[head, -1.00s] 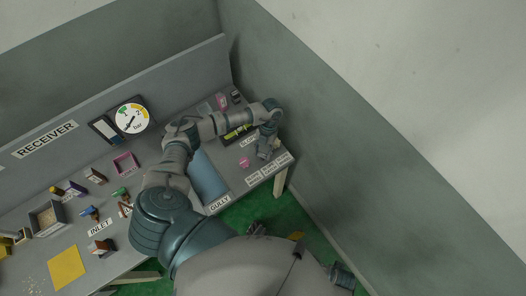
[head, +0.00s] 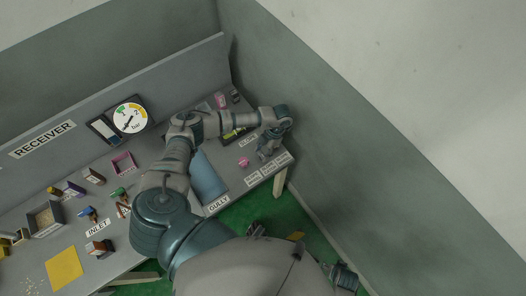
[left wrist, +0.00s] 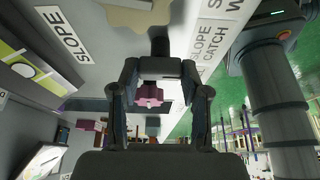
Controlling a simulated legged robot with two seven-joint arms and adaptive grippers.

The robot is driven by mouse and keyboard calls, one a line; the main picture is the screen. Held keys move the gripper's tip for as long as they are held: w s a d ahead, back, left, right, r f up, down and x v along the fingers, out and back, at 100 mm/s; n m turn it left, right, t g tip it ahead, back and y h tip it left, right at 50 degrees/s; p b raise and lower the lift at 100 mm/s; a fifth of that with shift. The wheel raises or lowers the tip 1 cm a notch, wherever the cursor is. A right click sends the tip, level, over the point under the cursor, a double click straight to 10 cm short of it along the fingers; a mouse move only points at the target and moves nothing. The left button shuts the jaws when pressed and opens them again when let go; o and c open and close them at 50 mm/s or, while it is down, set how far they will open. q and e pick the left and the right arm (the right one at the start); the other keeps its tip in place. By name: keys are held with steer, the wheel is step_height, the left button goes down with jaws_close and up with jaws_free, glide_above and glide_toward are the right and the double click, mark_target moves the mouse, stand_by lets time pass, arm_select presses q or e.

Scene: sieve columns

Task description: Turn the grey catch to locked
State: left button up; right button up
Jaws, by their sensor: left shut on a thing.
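My left gripper (left wrist: 160,70) is over the right end of the bench, near the front edge labels. It also shows in the head view (head: 266,152), seen from above and small. In the left wrist view its fingers are closed around a dark grey piece, which I take to be the grey catch (left wrist: 160,44). The fingers hide part of it, and its angle is hard to read. A label with "SLOPE" and "CATCH" (left wrist: 212,52) lies beside it.
A pink knob (head: 243,162) stands just left of the gripper; it also shows in the wrist view (left wrist: 149,96). A blue gully (head: 208,178) lies further left. A gauge (head: 130,117) is on the back panel. A wall rises close at the right.

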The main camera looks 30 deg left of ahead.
arm_select(q)
steer(key=shift+a, duration=0.1)
steer(key=o, duration=1.1)
steer(key=shift+o, duration=0.2)
steer(key=v, duration=0.7)
steer(key=shift+r, duration=0.2)
steer(key=shift+w, duration=0.1)
